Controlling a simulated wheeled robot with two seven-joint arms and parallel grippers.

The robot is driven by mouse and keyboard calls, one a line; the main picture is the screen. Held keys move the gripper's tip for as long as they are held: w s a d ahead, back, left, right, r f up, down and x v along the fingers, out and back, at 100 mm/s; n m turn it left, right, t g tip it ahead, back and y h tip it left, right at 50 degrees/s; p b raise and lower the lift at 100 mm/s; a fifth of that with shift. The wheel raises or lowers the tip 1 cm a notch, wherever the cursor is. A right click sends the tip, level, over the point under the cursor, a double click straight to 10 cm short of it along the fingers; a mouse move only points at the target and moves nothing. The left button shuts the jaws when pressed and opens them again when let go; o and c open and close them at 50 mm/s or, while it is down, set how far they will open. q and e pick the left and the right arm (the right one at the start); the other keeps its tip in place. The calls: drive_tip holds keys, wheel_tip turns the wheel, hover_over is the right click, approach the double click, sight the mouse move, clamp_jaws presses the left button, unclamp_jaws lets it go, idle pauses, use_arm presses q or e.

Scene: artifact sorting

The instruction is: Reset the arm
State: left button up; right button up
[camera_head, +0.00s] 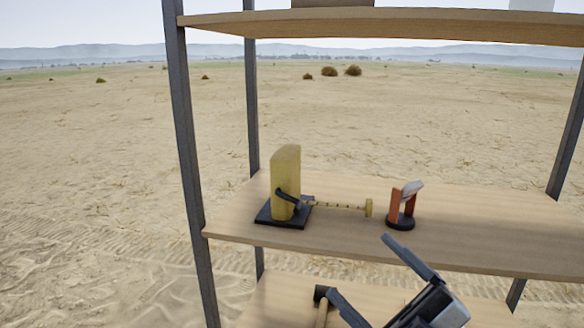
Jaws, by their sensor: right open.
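My right gripper (359,265) reaches in from the bottom right in the head view. Its two dark fingers are spread apart, with nothing seen between them. It is in front of the shelf unit, with its fingers overlapping the front edge of the middle shelf (455,240) and the lower shelf (270,300) in the picture. My left gripper is not in view.
A yellow block-shaped artifact (287,180) with a notched yellow rod (335,206) stands on the middle shelf. A small red-orange artifact (395,207) is to its right. A hammer-like thing (321,314) lies below. Dark posts (183,150) frame the shelves.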

drive_tip(key=s+d+f+m+t+h, duration=0.1)
drive_tip(key=d+f+m+h, duration=0.1)
drive_tip(key=f+m+h, duration=0.7)
drive_tip(key=s+d+f+m+h, duration=0.1)
drive_tip(key=d+f+m+h, duration=0.1)
drive_tip(key=f+m+h, duration=0.65)
drive_tip(key=s+f+m+g+y, duration=0.1)
drive_tip(key=s+f+g, duration=0.1)
drive_tip(key=s+f, duration=0.2)
drive_tip(key=s+f+m+g, duration=0.1)
drive_tip(key=s+f+g, duration=0.2)
drive_tip(key=f, duration=0.7)
drive_tip(key=s, duration=0.2)
drive_tip(key=shift+s+f+y, duration=0.2)
drive_tip(key=shift+s+y, duration=0.1)
drive_tip(key=shift+y, duration=0.05)
drive_tip(key=shift+m, duration=0.25)
